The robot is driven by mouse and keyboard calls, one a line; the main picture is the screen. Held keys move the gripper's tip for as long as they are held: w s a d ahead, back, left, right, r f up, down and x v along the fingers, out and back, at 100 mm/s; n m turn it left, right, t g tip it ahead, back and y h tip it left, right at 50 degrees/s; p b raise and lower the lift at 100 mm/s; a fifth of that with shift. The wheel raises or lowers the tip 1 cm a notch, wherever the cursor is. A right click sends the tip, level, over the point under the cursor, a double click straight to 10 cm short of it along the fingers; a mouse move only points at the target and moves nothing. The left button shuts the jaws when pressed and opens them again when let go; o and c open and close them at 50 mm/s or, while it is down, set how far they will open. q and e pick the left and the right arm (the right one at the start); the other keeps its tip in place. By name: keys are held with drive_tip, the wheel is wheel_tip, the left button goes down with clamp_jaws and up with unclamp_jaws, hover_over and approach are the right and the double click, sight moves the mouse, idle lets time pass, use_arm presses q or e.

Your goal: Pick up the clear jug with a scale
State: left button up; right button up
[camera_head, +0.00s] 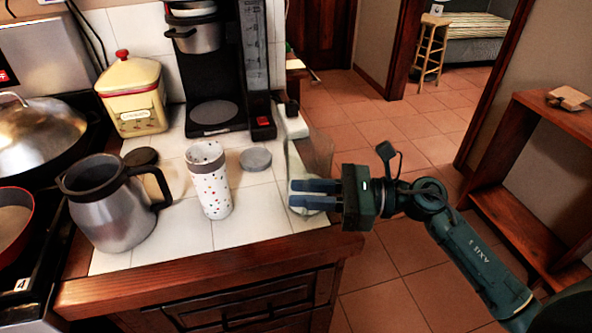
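The clear jug (318,150) stands at the right edge of the white-tiled counter (255,215). It is see-through and faint, and I cannot make out its scale. My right gripper (292,195) reaches in from the right, level with the jug's lower part, and its two dark blue fingers overlap the jug in the picture. A narrow gap shows between the fingers. I cannot tell whether they touch the jug or hold part of it. My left gripper is out of view.
A white speckled tumbler (210,182), a grey lid (256,159) and a steel pitcher (112,212) stand left of the jug. A coffee maker (215,75) stands behind. A wooden shelf (535,150) is at right; tiled floor (385,125) lies between.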

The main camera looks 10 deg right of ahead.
drive_tip(key=shift+a, duration=0.3)
drive_tip(key=shift+d, duration=0.15)
drive_tip(key=shift+c, duration=0.5)
clamp_jaws()
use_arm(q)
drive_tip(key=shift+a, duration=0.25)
use_arm(e)
drive_tip(key=shift+r, duration=0.2)
